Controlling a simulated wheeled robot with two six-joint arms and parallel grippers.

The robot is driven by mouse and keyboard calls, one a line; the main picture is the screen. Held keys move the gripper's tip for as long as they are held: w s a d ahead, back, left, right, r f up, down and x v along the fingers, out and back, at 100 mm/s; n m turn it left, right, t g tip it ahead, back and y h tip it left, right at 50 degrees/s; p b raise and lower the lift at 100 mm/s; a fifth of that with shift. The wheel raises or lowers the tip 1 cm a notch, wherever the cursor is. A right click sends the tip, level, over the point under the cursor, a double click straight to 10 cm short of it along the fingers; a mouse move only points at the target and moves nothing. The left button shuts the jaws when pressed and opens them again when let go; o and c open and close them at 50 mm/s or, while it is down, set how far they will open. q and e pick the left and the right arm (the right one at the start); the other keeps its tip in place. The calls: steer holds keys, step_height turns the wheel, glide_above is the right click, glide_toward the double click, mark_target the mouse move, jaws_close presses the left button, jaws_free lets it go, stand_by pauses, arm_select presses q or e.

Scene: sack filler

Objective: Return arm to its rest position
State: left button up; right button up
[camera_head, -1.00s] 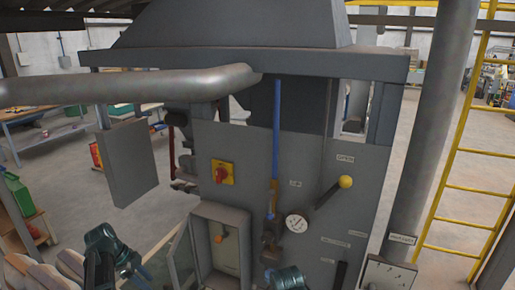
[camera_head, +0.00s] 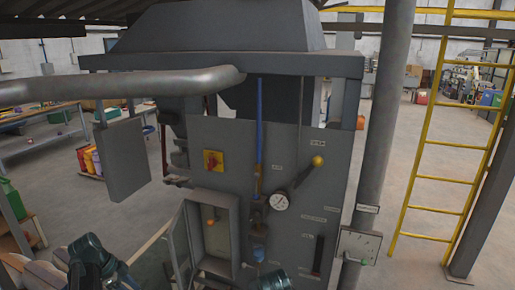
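A dark teal part of my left arm shows at the lower left, and its gripper fingers cannot be made out. A teal rounded part of my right arm shows at the bottom centre, in front of the machine's lower panel. Its gripper is out of frame or hidden. The grey sack filler (camera_head: 235,140) stands ahead.
A thick grey pipe (camera_head: 120,86) crosses the upper left, with a grey box (camera_head: 121,160) beneath. A grey column (camera_head: 380,120) and yellow ladder (camera_head: 425,130) stand right. A dial box (camera_head: 359,246) sits low by the column. Open floor lies left and right.

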arm_select(q)
steer(key=s+d+f+n+y+b, duration=0.1)
steer(key=s+d+f+n+b, duration=0.2)
steer(key=d, duration=0.8)
steer(key=s+d+f+n+g+y+b, duration=0.1)
steer(key=s+d+f+n+y+b, duration=0.1)
steer(key=d, duration=0.9)
steer(key=s+d+f+n+y+b, duration=0.2)
steer(key=s+d+f+n+b, duration=0.3)
steer(key=d, duration=0.6)
step_height(320, 180, down, 3)
steer(key=s+b, duration=0.1)
steer(key=s, duration=0.1)
steer(key=shift+s+g, duration=0.35)
steer(key=shift+g, duration=0.05)
arm_select(e)
step_height(320, 180, down, 11)
steer(key=shift+w+f, duration=0.2)
steer(key=shift+w, duration=0.1)
arm_select(q)
steer(key=shift+w+a+r+y, duration=0.1)
steer(key=shift+r+y, duration=0.05)
steer(key=shift+y, duration=0.15)
arm_select(e)
steer(key=shift+r, duration=0.1)
